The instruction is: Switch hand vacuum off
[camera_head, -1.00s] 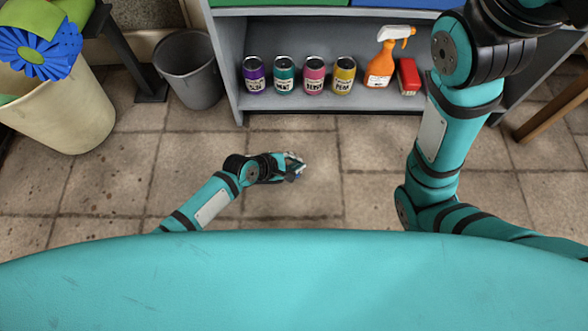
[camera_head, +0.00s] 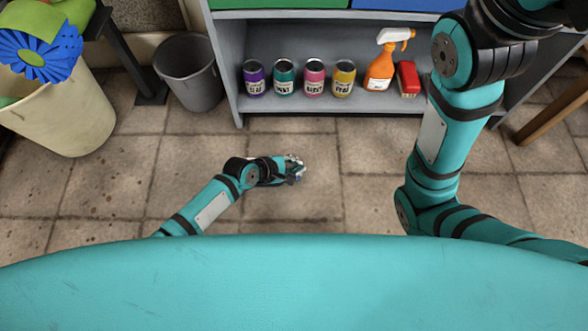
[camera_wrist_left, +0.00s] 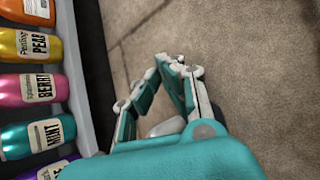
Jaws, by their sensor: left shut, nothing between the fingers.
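My left gripper (camera_head: 294,168) is low over the tiled floor, in front of the shelf unit. In the left wrist view its fingers (camera_wrist_left: 180,68) come together at the tips, with nothing between them. No hand vacuum can be made out in either view. My right arm rises at the right of the head view, and its gripper is outside the picture.
A grey shelf unit (camera_head: 228,62) holds several cans (camera_head: 314,78), an orange spray bottle (camera_head: 380,70) and a red item (camera_head: 408,80). A grey bin (camera_head: 190,72) and a beige bin (camera_head: 62,122) stand at left. Floor around the left gripper is clear.

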